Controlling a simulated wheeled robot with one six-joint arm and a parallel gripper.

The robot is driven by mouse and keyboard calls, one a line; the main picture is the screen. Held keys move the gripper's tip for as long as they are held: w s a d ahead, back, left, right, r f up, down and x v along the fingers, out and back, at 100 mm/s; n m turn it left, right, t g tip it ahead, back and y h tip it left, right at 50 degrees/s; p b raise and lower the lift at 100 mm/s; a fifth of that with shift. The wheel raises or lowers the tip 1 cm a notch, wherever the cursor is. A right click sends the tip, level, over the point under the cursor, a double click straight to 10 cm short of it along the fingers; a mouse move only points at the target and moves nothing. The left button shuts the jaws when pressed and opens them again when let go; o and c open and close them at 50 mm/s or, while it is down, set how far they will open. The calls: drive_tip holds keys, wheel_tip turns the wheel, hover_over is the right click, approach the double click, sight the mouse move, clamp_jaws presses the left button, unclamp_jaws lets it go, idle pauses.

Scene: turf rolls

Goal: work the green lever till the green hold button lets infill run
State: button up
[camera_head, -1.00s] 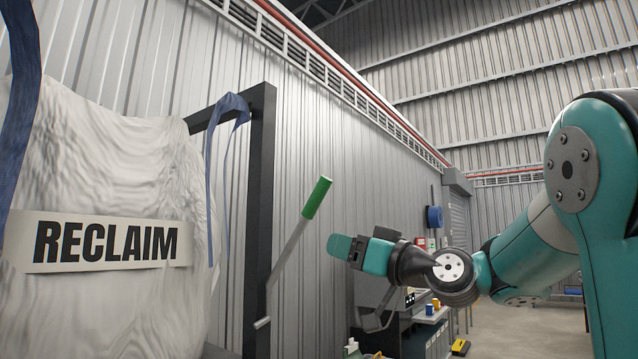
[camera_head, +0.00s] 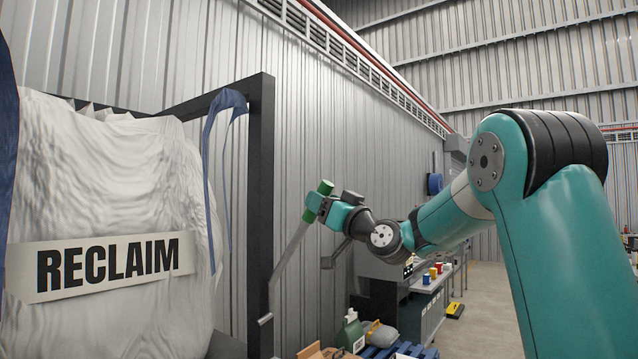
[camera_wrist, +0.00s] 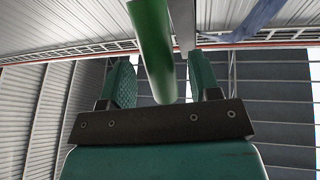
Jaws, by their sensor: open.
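The green lever grip (camera_head: 325,187) tops a grey rod (camera_head: 289,258) that rises, tilted right, from beside the dark frame post. My gripper (camera_head: 315,207) is at the grip, just below its top end. In the wrist view the green grip (camera_wrist: 152,45) shows between my two open fingers (camera_wrist: 163,82), with gaps on both sides; the jaws are not shut on it. How deep it sits between them is hard to tell. No green hold button can be made out in either view.
A large white bag labelled RECLAIM (camera_head: 108,268) hangs at left in a dark frame (camera_head: 260,190). A corrugated wall stands behind the lever. A bench (camera_head: 432,285) with small coloured items and sacks (camera_head: 378,335) stand beyond it. Open floor lies at right.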

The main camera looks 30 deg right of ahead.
drive_tip(key=shift+p+x, duration=0.35)
drive_tip(key=shift+x, duration=0.75)
